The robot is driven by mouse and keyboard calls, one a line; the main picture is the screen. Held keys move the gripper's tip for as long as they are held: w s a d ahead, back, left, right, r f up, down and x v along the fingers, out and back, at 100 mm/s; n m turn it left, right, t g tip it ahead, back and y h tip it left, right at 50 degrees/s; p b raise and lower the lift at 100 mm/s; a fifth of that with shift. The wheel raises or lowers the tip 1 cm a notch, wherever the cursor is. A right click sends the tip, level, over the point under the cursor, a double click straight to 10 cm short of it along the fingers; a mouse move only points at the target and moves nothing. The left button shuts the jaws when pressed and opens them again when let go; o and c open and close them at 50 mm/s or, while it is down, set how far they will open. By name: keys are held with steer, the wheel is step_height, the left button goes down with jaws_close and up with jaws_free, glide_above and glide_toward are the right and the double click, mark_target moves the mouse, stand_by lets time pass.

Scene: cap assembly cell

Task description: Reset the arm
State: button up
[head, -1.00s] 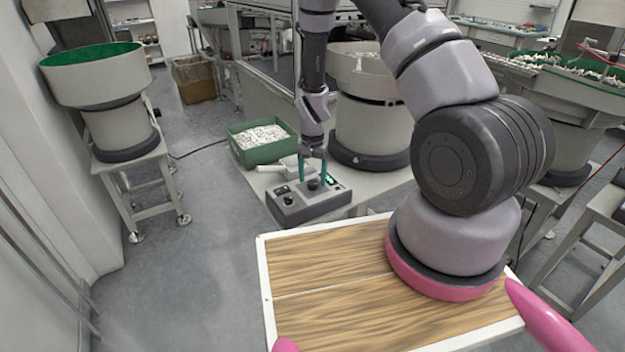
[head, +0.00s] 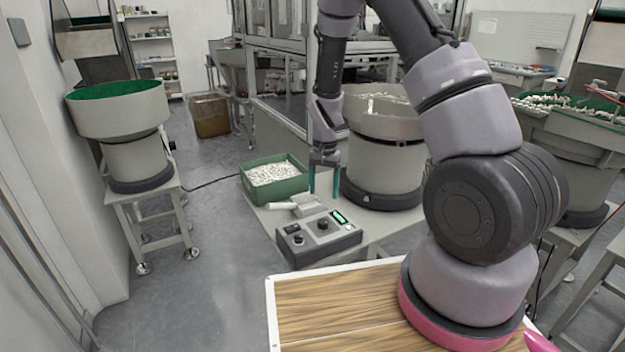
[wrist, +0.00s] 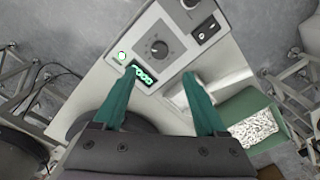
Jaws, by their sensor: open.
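My gripper (head: 323,181) hangs above the far side of the grey control box (head: 318,238), fingers pointing down, open and empty. In the wrist view its two teal fingers (wrist: 158,92) stand apart with nothing between them. The control box (wrist: 165,22) shows there with a black knob (wrist: 159,47), a lit green display (wrist: 143,75), a lit green button (wrist: 122,56) and a black switch (wrist: 206,30). The fingers look clear of the knob.
A green bin (head: 274,183) of small white parts stands left of my gripper, with a white scoop-like item (head: 294,203) near the box. A large bowl feeder (head: 385,150) stands close right. Another feeder (head: 121,135) is at far left. Open floor (head: 205,270) lies between.

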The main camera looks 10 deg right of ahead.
steer(key=s+d+r+t+y, duration=0.1)
steer(key=s+r+t, duration=0.1)
steer(key=r, duration=1.1)
steer(key=s+d+r+t+y, duration=0.1)
steer(key=s+d+r, duration=0.15)
steer(key=r, duration=0.95)
steer(key=s+d+r+n+t, duration=0.1)
steer(key=s+r+t, duration=0.1)
steer(key=s+r, duration=0.5)
steer(key=s+d+r+n+t, duration=0.1)
steer(key=s+r+t, duration=0.1)
steer(key=s+r, duration=0.5)
steer(key=s, duration=0.4)
steer(key=shift+s+d+r, duration=0.25)
steer(key=shift+d+r, duration=0.05)
steer(key=shift+r, duration=0.1)
stand_by(2.1)
